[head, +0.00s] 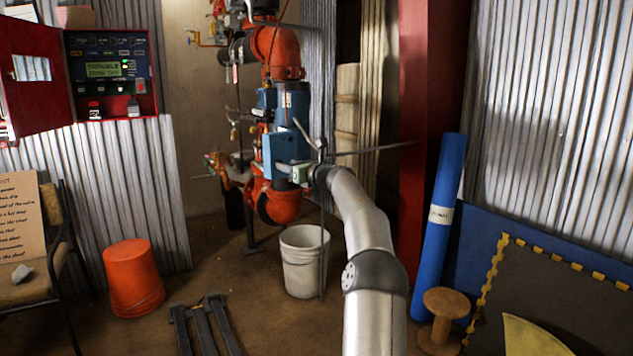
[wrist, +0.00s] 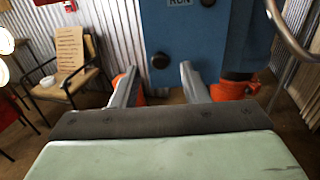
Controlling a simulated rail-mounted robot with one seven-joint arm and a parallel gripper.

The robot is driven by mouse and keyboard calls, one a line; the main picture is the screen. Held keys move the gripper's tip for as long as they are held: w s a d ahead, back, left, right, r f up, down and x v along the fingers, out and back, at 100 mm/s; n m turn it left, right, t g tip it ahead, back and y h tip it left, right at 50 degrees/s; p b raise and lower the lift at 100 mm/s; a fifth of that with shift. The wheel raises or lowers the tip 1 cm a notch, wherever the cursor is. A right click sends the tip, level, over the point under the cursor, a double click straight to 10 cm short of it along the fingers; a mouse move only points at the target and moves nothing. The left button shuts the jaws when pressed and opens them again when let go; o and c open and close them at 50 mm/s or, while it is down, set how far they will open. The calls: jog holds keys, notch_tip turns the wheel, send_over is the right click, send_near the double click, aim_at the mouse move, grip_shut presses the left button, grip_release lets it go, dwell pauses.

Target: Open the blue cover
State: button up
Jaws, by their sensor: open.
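The blue cover (head: 283,148) is a flat upright panel on the red and blue riser pipework in the head view. In the wrist view the blue cover (wrist: 180,35) fills the upper middle, with a "RUN" label and dark round knobs on it. My gripper (head: 284,169) is at the cover's lower part in the head view. In the wrist view my gripper (wrist: 158,75) has its two fingers apart, pointing at the lower edge of the cover, one dark knob showing between them. Nothing is held. I cannot tell whether the fingertips touch the cover.
Red pipes (head: 280,50) rise above the cover. A white bucket (head: 303,262) stands below my arm, and an orange bucket (head: 133,278) is at left. A red control box (head: 110,75) hangs on the wall. A blue roll (head: 438,225) leans at right.

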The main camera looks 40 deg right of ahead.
jog(key=s+b, duration=0.1)
jog(key=s, duration=1.2)
jog(key=shift+s+d, duration=0.2)
jog(key=shift+s, duration=0.2)
